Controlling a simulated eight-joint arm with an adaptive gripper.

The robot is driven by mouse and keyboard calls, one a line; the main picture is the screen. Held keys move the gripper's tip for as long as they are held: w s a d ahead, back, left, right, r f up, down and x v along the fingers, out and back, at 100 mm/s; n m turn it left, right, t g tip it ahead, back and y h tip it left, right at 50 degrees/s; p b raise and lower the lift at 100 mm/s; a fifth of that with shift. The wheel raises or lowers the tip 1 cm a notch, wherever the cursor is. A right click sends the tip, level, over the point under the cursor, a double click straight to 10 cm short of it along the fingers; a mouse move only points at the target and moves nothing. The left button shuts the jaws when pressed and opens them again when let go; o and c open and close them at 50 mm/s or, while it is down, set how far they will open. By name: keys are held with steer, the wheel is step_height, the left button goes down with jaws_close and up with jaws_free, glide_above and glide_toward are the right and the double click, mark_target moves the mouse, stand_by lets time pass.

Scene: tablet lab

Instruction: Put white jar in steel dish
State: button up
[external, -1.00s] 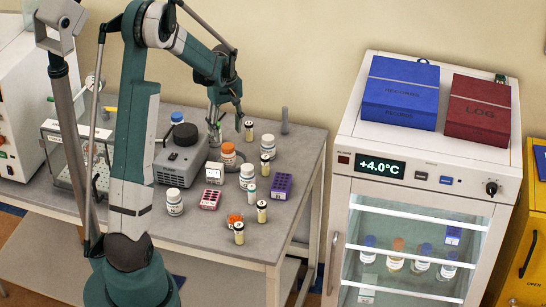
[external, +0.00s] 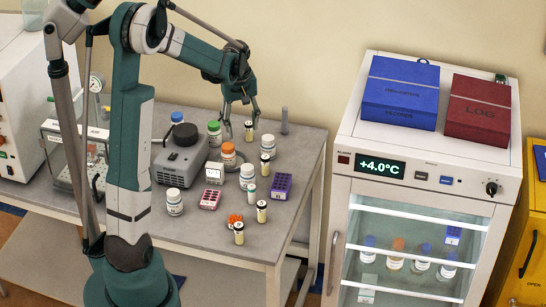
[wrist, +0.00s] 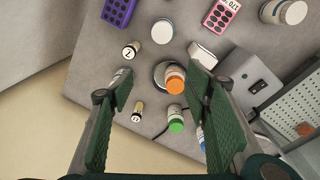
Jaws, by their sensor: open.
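White lids also show at the top of the wrist view, one at centre (wrist: 162,31) and one at right (wrist: 291,11). A round steel dish (wrist: 158,77) shows as a rim around the base of an orange-capped jar (wrist: 175,80); whether that jar is inside it or in front is unclear. My gripper (external: 241,122) is open and empty above the back of the table. In the wrist view its fingers (wrist: 160,98) spread above the green-capped bottle.
A green-capped bottle (external: 214,133) stands behind the orange-capped jar. Several small numbered vials (external: 262,211), a purple rack (external: 281,186) and a pink rack (external: 210,199) crowd the table. A grey device (external: 180,162) sits left. The front left tabletop is clearer.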

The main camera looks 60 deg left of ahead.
steer(key=s+d+r+m+t, duration=0.1)
steer(key=d+r+m, duration=0.4)
steer(key=d, duration=0.7)
steer(key=s+d+r+m+t, duration=0.2)
steer(key=d+r, duration=0.5)
steer(key=d, duration=0.5)
steer(key=s+d+m+t, duration=0.1)
steer(key=s+d+m, duration=0.3)
steer(key=d, duration=0.6)
steer(key=s+d+r+m+t, duration=0.1)
steer(key=s+d+m, duration=0.3)
steer(key=s+d, duration=0.5)
steer(key=shift+d+m+t+h, duration=0.3)
steer(key=shift+d+t, duration=0.4)
steer(key=shift+d, duration=0.4)
steer(key=shift+r, duration=0.1)
